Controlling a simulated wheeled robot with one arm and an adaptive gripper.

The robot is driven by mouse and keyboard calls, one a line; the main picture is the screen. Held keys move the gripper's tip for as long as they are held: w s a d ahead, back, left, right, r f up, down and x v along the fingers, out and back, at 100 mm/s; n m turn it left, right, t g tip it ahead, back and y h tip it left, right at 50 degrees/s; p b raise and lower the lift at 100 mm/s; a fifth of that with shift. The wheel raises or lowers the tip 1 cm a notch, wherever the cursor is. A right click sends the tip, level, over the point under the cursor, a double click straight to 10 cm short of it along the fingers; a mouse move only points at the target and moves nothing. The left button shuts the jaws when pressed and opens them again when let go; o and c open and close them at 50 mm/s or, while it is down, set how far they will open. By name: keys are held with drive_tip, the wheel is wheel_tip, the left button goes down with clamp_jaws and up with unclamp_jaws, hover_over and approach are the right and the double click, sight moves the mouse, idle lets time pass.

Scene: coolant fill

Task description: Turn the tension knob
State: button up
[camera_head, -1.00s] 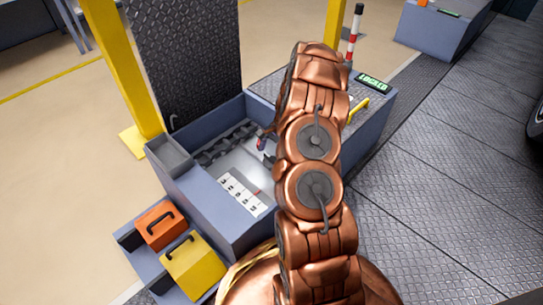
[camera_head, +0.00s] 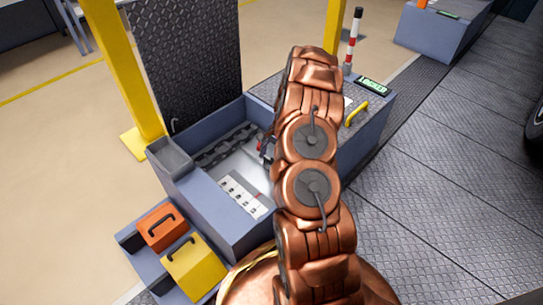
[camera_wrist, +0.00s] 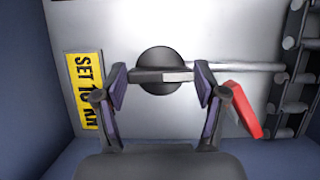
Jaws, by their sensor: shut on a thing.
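The tension knob (camera_wrist: 160,60) is a round dark knob with a bar across it, on a grey metal panel in the wrist view. My gripper (camera_wrist: 161,84) has its two fingers at the ends of the bar and is shut on the knob. In the head view the knob is hidden by my arm, which reaches into the open blue-grey box (camera_head: 212,207). A yellow label reading "SET TO" (camera_wrist: 83,88), partly cut off by the finger, is left of the knob.
A red piece (camera_wrist: 244,108) is close beside the right finger. A dark chain (camera_wrist: 283,85) runs along the right. A numbered white scale (camera_head: 243,195) lies in the box. A raised lid (camera_head: 188,60), an orange case (camera_head: 160,228) and a yellow case (camera_head: 195,268) are around it.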

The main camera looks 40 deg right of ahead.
drive_tip(key=n+p, duration=0.1)
drive_tip(key=p, duration=0.1)
drive_tip(key=n+g+p, duration=0.1)
drive_tip(key=n+p, duration=0.1)
drive_tip(key=shift+r+h, duration=0.3)
drive_tip(key=n+g+p, duration=0.1)
drive_tip(key=n+p, duration=0.1)
drive_tip(key=shift+w+f+n+h, duration=0.1)
drive_tip(key=shift+n+h, duration=0.2)
drive_tip(key=shift+n, duration=0.1)
drive_tip(key=shift+f+n+p, duration=0.15)
drive_tip(key=shift+n+p, duration=0.65)
drive_tip(key=shift+p, duration=0.05)
drive_tip(key=shift+g, duration=0.3)
drive_tip(key=shift+h, duration=0.3)
drive_tip(key=o, duration=1.1)
drive_tip(key=shift+o, duration=0.2)
